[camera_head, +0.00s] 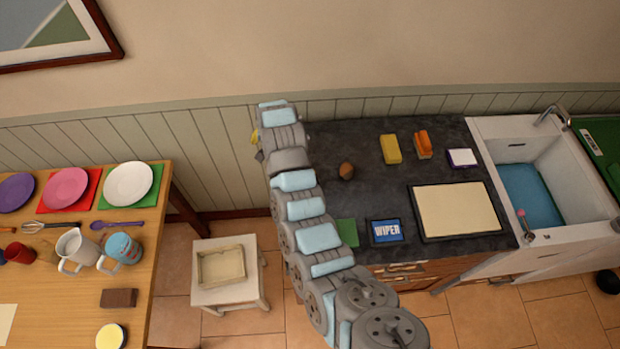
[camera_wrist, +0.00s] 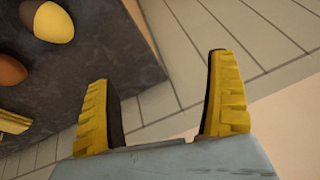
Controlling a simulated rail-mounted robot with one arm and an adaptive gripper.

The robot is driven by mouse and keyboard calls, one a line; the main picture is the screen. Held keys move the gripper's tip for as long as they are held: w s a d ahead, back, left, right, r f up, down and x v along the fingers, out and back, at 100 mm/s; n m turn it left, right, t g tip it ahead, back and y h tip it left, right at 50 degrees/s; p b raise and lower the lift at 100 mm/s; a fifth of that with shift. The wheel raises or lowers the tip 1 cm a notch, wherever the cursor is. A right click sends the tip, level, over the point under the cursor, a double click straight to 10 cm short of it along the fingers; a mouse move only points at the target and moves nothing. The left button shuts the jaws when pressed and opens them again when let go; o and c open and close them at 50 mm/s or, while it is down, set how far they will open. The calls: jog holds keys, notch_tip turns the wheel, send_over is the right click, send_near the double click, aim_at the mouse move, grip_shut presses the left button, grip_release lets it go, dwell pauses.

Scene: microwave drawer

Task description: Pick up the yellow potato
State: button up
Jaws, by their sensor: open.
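The yellow potato (camera_wrist: 54,23) lies on the dark countertop at the top left of the wrist view. A dark rounded shape touches its left side; I cannot tell whether it is another thing or shadow. I cannot see the yellow potato in the head view, where my arm covers part of the counter. My gripper (camera_wrist: 163,105) is open and empty, with its yellow-padded fingers apart and the counter edge and wall panelling beyond them. In the head view my gripper (camera_head: 256,143) is at the counter's left end by the wall, apart from the potato.
A brown round item (camera_head: 346,171) sits on the dark counter (camera_head: 375,148). A yellow sponge-like block (camera_head: 391,149), an orange item (camera_head: 424,145), a framed board (camera_head: 458,210) and a WIPER box (camera_head: 386,231) are to its right. A sink (camera_head: 535,190) is farther right.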

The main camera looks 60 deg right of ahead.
jog(key=s+d+r+m+g+y+b, duration=0.1)
jog(key=s+r+m+g+y, duration=0.15)
jog(key=s, duration=0.95)
jog(key=shift+n+g+y, duration=0.25)
jog(key=shift+g+y, duration=0.1)
jog(key=shift+g, duration=0.1)
notch_tip(320, 180, down, 5)
jog(key=b, duration=0.2)
jog(key=shift+s+r+b, duration=0.15)
jog(key=shift+r+b, duration=0.05)
jog(key=shift+b, duration=0.15)
jog(key=shift+f+p, duration=0.8)
jog(key=shift+f, duration=2.65)
jog(key=shift+d+f, duration=0.15)
jog(key=shift+f, duration=0.45)
jog(key=shift+f+b, duration=0.45)
jog(key=shift+f, duration=1.55)
jog(key=c, duration=1.4)
